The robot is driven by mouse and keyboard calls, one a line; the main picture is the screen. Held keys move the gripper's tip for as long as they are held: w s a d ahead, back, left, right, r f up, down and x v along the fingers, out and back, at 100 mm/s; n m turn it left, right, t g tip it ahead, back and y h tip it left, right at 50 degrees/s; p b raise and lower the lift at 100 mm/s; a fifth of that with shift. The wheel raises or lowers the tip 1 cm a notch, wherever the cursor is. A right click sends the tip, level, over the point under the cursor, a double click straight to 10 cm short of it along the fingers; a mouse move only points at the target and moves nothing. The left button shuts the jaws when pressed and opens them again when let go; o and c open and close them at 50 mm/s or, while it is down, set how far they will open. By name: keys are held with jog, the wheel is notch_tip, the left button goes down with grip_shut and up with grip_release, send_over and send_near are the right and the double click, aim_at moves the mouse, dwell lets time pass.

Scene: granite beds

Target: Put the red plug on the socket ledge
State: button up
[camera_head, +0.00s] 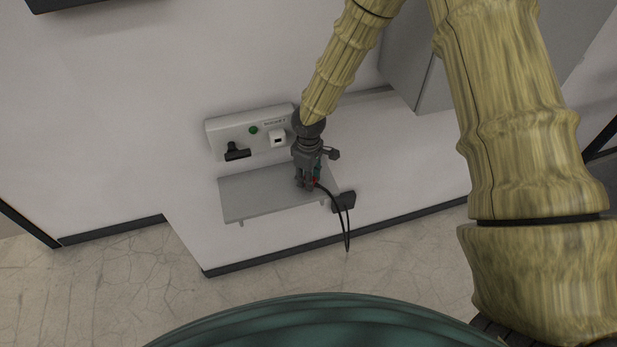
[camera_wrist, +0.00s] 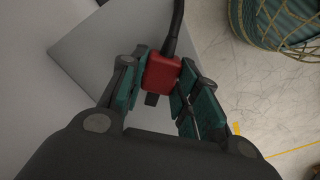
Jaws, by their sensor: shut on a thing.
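My gripper (camera_head: 306,184) is low over the right part of the grey socket ledge (camera_head: 255,195). In the wrist view my gripper (camera_wrist: 163,85) is shut on the red plug (camera_wrist: 161,70), with a teal-padded finger on either side. A black cable runs from the plug's far end, and a short dark tip points back toward the palm. The ledge (camera_wrist: 88,55) lies behind the plug in that view. I cannot tell whether the plug touches the ledge.
A white socket panel (camera_head: 222,138) is on the wall above the ledge, with a black plug (camera_head: 236,151), a white block (camera_head: 278,138) and a green spot. A dark block (camera_head: 344,201) is by the ledge's right end, near the hanging cable (camera_head: 348,232). The ledge's left part is bare.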

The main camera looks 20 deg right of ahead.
jog(key=shift+f, duration=0.45)
jog(key=shift+f, duration=0.15)
jog(key=o, duration=1.1)
